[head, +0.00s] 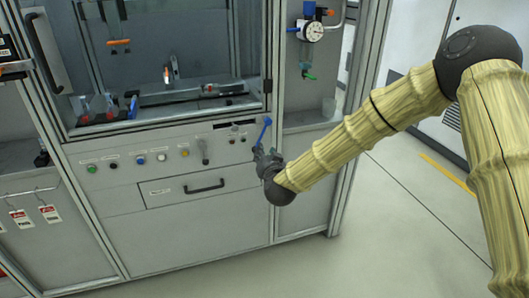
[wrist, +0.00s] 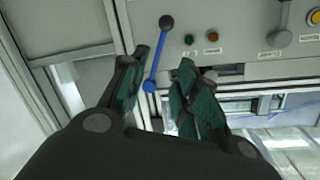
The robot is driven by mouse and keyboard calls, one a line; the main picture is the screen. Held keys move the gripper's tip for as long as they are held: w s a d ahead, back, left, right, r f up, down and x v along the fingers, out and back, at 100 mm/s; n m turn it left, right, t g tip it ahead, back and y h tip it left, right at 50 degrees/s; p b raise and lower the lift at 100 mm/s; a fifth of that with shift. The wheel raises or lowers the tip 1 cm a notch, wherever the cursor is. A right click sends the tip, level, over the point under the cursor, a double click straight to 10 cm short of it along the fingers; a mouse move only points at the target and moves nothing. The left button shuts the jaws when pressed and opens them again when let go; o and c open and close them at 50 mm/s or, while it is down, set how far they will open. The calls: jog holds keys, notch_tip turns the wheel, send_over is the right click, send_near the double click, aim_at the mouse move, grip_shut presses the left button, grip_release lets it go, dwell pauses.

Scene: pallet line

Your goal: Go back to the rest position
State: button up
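My gripper (head: 265,152) is at the right end of the machine's control panel, at the end of my outstretched arm. In the wrist view my gripper (wrist: 160,92) is open, with its two dark green-padded fingers apart. A blue lever (head: 264,131) with a dark knob is on the panel just above the gripper in the head view. In the wrist view the blue lever (wrist: 156,68) shows in the gap between the fingers, and the fingers do not close on it. I cannot tell how deep it sits between them.
The control panel (head: 120,177) carries several coloured buttons and a small grey lever (head: 205,150). Below is a drawer with a black handle (head: 204,187). A dial gauge (head: 312,32) hangs on the right-hand panel. Open grey floor (head: 400,215) lies right of the machine.

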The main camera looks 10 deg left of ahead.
jog(key=shift+s, duration=0.1)
jog(key=s+d+f+n+g+h, duration=0.1)
jog(key=s+d+f+g, duration=0.2)
jog(key=s+d+f, duration=0.55)
jog(key=s+d+f+g, duration=0.4)
jog(key=s+f, duration=0.8)
jog(key=f, duration=0.2)
jog(key=s+d+f+n+g+h, duration=0.1)
jog(key=s+d+f+g, duration=0.2)
jog(key=s+d+f, duration=0.6)
jog(key=s+d+f+g+h, duration=0.15)
jog(key=s+d, duration=0.25)
jog(key=s, duration=0.5)
jog(key=s+d+f+g, duration=0.2)
jog(key=s+d, duration=0.1)
jog(key=s, duration=0.5)
jog(key=s+d+f+g+h, duration=0.15)
jog(key=s+d, duration=0.25)
jog(key=s, duration=0.5)
notch_tip(320, 180, up, 11)
jog(key=p, duration=1.2)
jog(key=shift+w+a+m, duration=0.25)
jog(key=shift+w+m, duration=0.05)
jog(key=shift+w, duration=0.05)
